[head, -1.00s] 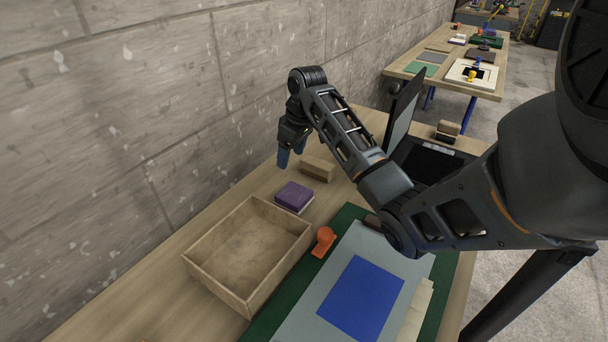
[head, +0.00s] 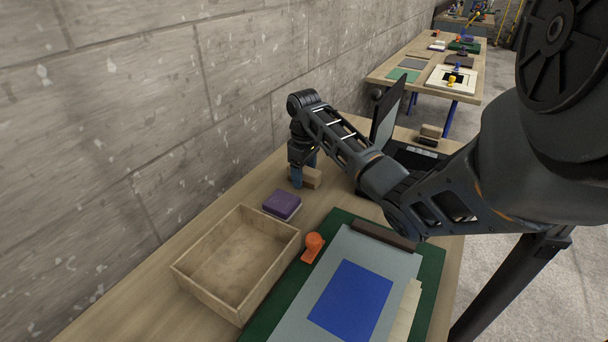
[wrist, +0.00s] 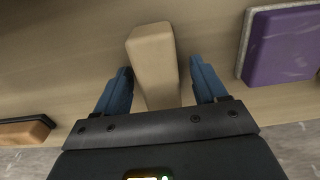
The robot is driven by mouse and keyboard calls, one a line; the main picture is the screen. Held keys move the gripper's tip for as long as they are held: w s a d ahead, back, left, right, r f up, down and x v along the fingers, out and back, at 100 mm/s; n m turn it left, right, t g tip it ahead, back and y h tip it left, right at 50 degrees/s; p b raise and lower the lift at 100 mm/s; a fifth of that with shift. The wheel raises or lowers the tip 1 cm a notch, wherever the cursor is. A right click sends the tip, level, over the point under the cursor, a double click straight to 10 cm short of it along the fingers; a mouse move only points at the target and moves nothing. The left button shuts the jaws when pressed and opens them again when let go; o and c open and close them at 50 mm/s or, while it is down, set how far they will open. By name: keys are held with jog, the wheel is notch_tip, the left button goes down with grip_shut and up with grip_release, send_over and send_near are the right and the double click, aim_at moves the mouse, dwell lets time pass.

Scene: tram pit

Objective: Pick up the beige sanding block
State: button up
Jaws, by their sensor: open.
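The beige sanding block (head: 312,180) sits on the wooden workbench near the wall, partly hidden by my gripper (head: 302,180) in the head view. In the wrist view the block (wrist: 153,58) is a long beige bar lying between the two blue fingers of my gripper (wrist: 162,72). The fingers are open, one on each side, with a gap between each finger and the block. The block's near end reaches between the fingers. I cannot tell the exact height of the fingertips above the bench.
A purple block (head: 281,203) lies close by, also at right in the wrist view (wrist: 283,48). An open wooden tray (head: 205,294), an orange object (head: 313,246) and a green mat (head: 432,292) are nearer. A dark upright panel (head: 386,118) stands right of the gripper.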

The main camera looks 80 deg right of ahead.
aim_at(304, 169)
jog(key=shift+f, duration=0.1)
jog(key=shift+c, duration=0.2)
jog(key=c, duration=1.1)
notch_tip(304, 169, up, 9)
jog(key=shift+p, duration=0.3)
jog(key=shift+r+p, duration=0.45)
jog(key=shift+r, duration=0.1)
jog(key=o, duration=0.5)
jog(key=shift+c, duration=1.4)
